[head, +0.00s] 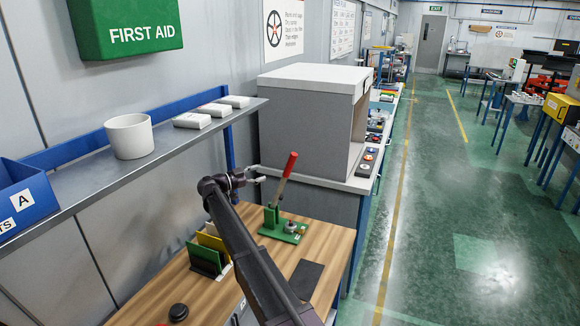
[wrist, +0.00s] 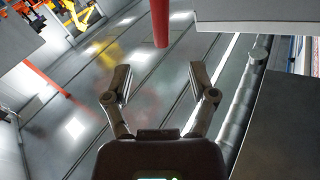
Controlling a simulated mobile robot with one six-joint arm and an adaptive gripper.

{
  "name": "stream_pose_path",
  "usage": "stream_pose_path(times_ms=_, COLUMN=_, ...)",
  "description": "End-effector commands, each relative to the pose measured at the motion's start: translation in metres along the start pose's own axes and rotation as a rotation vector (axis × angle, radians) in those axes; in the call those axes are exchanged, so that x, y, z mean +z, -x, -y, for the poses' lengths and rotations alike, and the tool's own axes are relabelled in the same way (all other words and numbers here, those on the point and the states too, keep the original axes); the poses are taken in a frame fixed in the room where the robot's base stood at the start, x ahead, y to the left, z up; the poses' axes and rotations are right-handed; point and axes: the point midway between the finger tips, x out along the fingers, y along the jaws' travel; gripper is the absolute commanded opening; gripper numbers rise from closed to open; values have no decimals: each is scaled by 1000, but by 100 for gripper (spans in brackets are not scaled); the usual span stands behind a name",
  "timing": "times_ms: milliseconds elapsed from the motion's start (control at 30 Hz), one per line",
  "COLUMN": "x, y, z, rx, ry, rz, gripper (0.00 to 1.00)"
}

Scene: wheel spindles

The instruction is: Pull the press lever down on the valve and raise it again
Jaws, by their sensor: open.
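The press stands on the wooden bench in the head view, with a green base (head: 284,230) and a lever (head: 283,184) that tilts up to the right. Its red handle (head: 291,163) is at the upper end. A small metal part (head: 290,227), perhaps the valve, sits on the base. My gripper (head: 262,174) is open and empty, just left of the lever and a little below the red handle. In the wrist view my gripper (wrist: 160,80) shows both fingers spread, and the red handle (wrist: 160,22) hangs ahead of the gap between them, apart from the fingers.
A shelf (head: 165,145) with a white cup (head: 129,136) and small boxes runs along the wall at left. A large grey cabinet (head: 305,120) stands behind the press. Green and yellow plates (head: 207,253) and a dark pad (head: 305,279) are on the bench (head: 240,295).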

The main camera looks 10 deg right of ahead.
Motion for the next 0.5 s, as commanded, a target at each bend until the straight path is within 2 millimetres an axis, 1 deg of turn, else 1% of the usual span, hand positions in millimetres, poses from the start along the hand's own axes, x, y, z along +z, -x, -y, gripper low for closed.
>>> stream_pose_path(times_ms=333, x=0, y=-3, z=0, rx=1, ry=1, rz=0, gripper=73)
stream_pose_path(times_ms=500, x=0, y=-13, z=0, rx=2, ry=1, rz=0, gripper=73)
